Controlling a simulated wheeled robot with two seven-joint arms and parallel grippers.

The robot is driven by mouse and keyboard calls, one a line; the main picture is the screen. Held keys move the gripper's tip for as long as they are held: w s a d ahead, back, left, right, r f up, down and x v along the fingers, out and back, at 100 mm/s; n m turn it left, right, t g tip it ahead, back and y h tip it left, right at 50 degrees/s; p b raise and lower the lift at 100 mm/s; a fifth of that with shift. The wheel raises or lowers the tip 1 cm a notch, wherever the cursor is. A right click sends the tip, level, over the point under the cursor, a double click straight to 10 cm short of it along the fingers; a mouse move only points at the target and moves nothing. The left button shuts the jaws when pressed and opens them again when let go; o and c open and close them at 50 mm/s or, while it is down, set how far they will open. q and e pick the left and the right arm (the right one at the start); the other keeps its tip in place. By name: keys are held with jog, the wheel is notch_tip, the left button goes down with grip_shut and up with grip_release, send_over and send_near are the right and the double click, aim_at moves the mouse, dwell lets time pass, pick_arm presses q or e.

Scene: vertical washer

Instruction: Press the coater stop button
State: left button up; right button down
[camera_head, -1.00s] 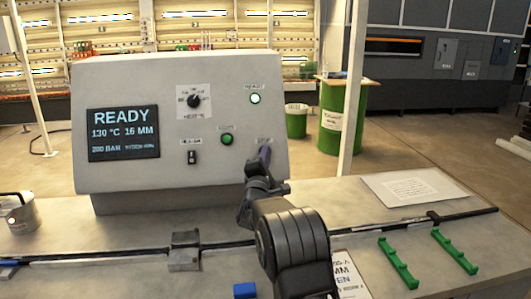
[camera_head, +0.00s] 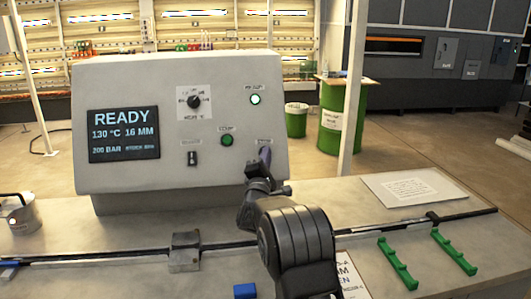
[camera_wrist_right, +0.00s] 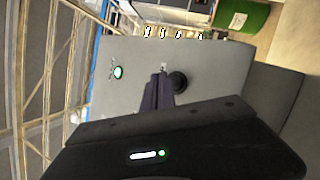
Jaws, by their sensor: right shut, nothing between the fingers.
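The grey control panel (camera_head: 215,100) stands on the bench and its screen reads READY. My right gripper (camera_head: 265,155) is shut and empty, its dark fingers in front of the panel's lower right. In the head view they hide the button below the small label (camera_head: 264,141). In the right wrist view, a dark round button (camera_wrist_right: 180,81) shows just beside the closed fingertips (camera_wrist_right: 160,78). I cannot tell whether they touch it. A green button (camera_head: 227,140) is left of the gripper, and a lit lamp (camera_head: 255,99) is above. My left gripper is not in view.
A black selector knob (camera_head: 194,101) and a small switch (camera_head: 192,158) are also on the panel. Green brackets (camera_head: 397,262) and a paper sheet (camera_head: 415,187) lie on the bench at right. A metal pot (camera_head: 22,214) stands at left.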

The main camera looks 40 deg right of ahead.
jog(key=shift+s+a+r+p, duration=0.35)
jog(key=shift+s+p, duration=0.05)
jog(key=shift+s, duration=0.25)
jog(key=shift+s+a+r+p, duration=0.35)
jog(key=shift+s+a+r, duration=0.05)
jog(key=shift+s, duration=0.3)
jog(key=shift+s+a+r+p, duration=0.35)
jog(key=shift+s+p, duration=0.05)
jog(key=shift+s, duration=0.25)
